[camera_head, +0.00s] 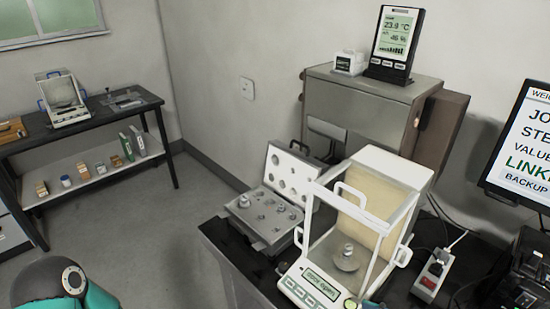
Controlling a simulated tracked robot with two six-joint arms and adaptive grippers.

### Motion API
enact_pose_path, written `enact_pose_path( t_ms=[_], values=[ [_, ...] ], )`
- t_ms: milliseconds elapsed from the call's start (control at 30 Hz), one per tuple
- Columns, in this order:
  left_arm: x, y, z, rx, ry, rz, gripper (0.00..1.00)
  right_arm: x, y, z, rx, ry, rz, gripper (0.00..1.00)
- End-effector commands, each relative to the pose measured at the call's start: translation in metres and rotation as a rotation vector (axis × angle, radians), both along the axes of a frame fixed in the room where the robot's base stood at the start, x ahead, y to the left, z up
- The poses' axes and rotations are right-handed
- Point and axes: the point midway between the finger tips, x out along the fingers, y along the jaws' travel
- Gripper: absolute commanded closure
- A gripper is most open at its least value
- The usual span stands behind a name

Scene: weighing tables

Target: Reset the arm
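Part of an arm, rounded dark grey and teal with a round silver cap, shows at the bottom left edge; it looks like a link of mine. No gripper fingers are in view. On the near table, a white analytical balance (319,284) has a glass draft shield with a white frame. A small metal weight (348,250) stands on its round pan (346,262). An open grey weight case (262,234) lies to its left, with several metal weights in its base and a lid with round holes standing up behind.
A grey cabinet (350,98) behind carries a display (396,38) and a small white box (348,63). A screen (525,150) and a power strip (433,273) are at right. A black table (95,120) with another balance (62,97) stands far left. Floor (150,235) between is clear.

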Motion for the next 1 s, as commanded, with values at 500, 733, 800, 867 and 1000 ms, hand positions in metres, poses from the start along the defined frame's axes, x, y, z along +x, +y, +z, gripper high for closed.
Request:
enact_pose_path(
  t_ms=[500, 733, 800, 867, 1000],
  values=[
    [-0.001, 0.0, -0.011, 0.0, 0.002, -0.001, 0.6, -0.018, 0.128, -0.128, 0.012, 0.595, -0.183, 0.48],
    [-0.001, 0.0, -0.012, 0.0, 0.002, -0.001, 0.6, -0.082, 0.117, -0.192, -0.11, 1.007, -0.448, 0.48],
    [-0.001, 0.0, -0.012, 0.0, 0.002, -0.001, 0.6, -0.097, 0.108, -0.2, -0.127, 1.1, -0.526, 0.48],
    [-0.001, 0.0, -0.012, 0.0, 0.002, -0.001, 0.6, -0.107, 0.102, -0.202, -0.137, 1.158, -0.579, 0.48],
    [-0.001, 0.0, -0.012, 0.0, 0.002, -0.001, 0.6, -0.12, 0.099, -0.206, -0.151, 1.24, -0.638, 0.48]
  ],
)
